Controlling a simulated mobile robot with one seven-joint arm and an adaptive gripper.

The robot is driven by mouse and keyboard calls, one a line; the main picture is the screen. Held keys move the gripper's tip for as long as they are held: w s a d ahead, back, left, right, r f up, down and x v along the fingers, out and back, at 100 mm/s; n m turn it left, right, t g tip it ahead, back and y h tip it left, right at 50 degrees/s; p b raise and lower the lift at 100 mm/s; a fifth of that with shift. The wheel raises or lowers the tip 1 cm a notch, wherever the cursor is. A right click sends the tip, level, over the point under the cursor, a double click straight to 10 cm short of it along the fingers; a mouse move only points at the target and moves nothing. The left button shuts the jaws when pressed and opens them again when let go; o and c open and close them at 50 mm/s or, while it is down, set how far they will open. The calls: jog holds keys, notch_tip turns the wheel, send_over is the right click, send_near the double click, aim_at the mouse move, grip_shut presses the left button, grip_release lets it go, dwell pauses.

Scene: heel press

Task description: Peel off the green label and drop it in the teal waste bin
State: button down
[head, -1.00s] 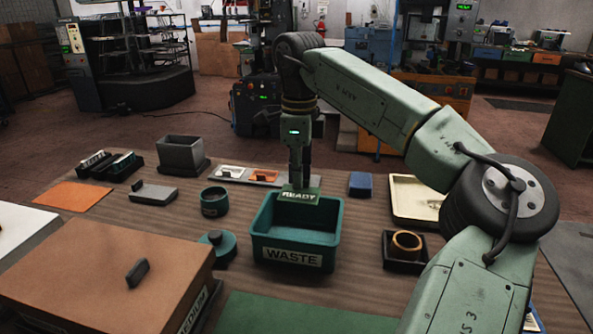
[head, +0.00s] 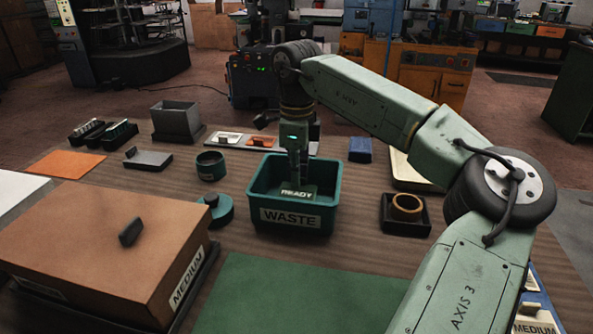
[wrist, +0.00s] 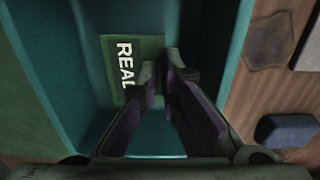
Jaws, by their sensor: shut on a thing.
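The green label (head: 297,190), printed READY in white, is inside the mouth of the teal waste bin (head: 290,239), which has a white WASTE plate on its front. My gripper (head: 298,176) points down into the bin and is shut on the label's edge. In the wrist view the label (wrist: 136,66) hangs from the fingertips (wrist: 163,82), with the bin's teal wall (wrist: 231,55) around it. The fingers cover part of the label there. I cannot tell whether the label touches the bin floor.
A brown box (head: 95,245) with a dark handle stands at front left. A green mat (head: 285,295) lies in front of the bin. A teal cup (head: 211,165), a round teal lid (head: 222,209), a blue block (head: 360,149) and a black tray (head: 394,225) with a tan ring surround the bin.

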dwell(0.3)
jog(key=c, duration=1.7)
grip_release()
jog(key=shift+o, duration=0.2)
jog(key=o, duration=0.4)
jog(key=shift+o, duration=0.2)
jog(key=shift+r, duration=0.1)
jog(key=shift+r+p, duration=1.6)
jog(key=shift+r, duration=1.75)
